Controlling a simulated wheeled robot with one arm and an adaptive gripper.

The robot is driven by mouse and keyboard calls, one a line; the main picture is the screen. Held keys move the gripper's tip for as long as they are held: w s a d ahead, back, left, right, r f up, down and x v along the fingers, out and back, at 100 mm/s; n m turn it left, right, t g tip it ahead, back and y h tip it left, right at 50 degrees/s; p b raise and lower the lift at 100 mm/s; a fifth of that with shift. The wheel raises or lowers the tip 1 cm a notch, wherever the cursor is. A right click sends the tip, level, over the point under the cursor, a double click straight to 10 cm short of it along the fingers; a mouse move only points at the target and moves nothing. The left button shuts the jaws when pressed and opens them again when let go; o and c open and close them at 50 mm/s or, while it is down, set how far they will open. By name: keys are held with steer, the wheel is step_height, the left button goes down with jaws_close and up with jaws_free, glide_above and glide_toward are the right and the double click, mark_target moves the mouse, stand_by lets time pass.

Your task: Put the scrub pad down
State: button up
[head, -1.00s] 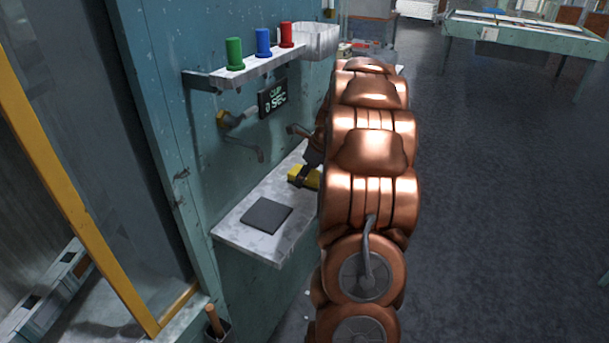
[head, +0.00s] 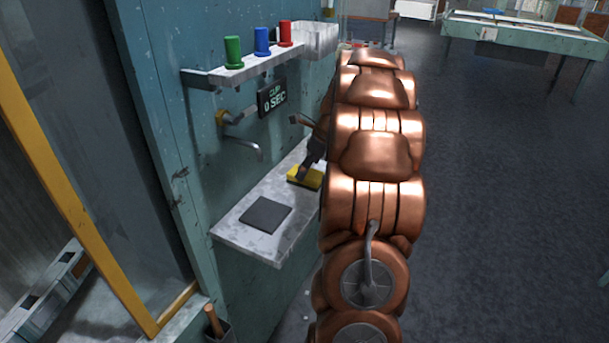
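The yellow scrub pad (head: 304,178) lies flat on the pale shelf (head: 234,234) that juts from the teal wall, beyond a dark square mat (head: 265,214). My gripper (head: 303,171) reaches down from behind my copper arm. A dark finger slants down to the back edge of the pad, over it or touching it; I cannot tell which. A second dark part of the gripper sticks out to the left, higher up. The gap between the fingertips is too small and hidden to judge.
An upper ledge (head: 245,70) carries green, blue and red pegs and a white bin (head: 318,40). The front of the shelf is clear around the mat.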

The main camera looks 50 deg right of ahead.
steer(key=a+v, duration=0.1)
steer(key=v, duration=0.7)
steer(key=shift+d+r+b, duration=0.3)
steer(key=shift+d, duration=0.25)
